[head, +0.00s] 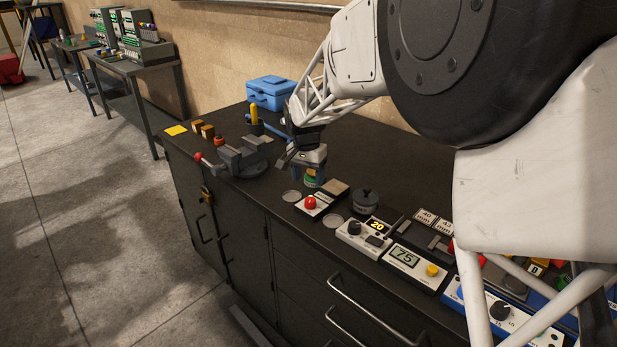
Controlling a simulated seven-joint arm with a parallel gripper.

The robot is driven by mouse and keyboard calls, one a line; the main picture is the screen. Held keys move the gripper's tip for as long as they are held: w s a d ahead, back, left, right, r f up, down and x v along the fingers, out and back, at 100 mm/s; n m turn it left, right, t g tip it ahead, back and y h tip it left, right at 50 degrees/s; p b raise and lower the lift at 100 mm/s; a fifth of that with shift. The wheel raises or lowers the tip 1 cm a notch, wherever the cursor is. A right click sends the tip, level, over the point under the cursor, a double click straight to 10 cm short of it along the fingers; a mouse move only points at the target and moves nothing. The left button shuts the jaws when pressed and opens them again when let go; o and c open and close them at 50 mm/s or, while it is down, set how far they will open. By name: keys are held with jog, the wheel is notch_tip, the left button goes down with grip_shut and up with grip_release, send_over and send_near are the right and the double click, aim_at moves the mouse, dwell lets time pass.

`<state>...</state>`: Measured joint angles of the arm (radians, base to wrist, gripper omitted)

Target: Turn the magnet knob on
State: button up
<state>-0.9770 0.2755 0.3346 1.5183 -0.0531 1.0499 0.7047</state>
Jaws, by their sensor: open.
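A small black knob (354,228) sits on a white control box beside a yellow "20" display. Another black knob (500,310) sits on a blue-edged panel at the lower right. I cannot tell which of the two is the magnet knob, as no label is readable. My gripper (308,176) points down over the bench, behind the red-button box and left of both knobs. It is open. A small green and yellowish object (311,181) shows right below or between its fingers; whether they touch it cannot be seen.
The black bench (262,200) carries a vise (243,158), a blue toolbox (270,92), a red-button box (311,203), a black round weight (366,199) and a "75" display box (408,260). My arm hides the right rear of the bench.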

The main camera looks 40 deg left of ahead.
aim_at(310, 200)
jog(key=shift+f+m, duration=0.2)
jog(key=shift+m, duration=0.4)
jog(key=shift+f, duration=0.1)
jog(key=shift+d+f, duration=0.2)
jog(key=shift+f, duration=3.65)
jog(key=c, duration=0.9)
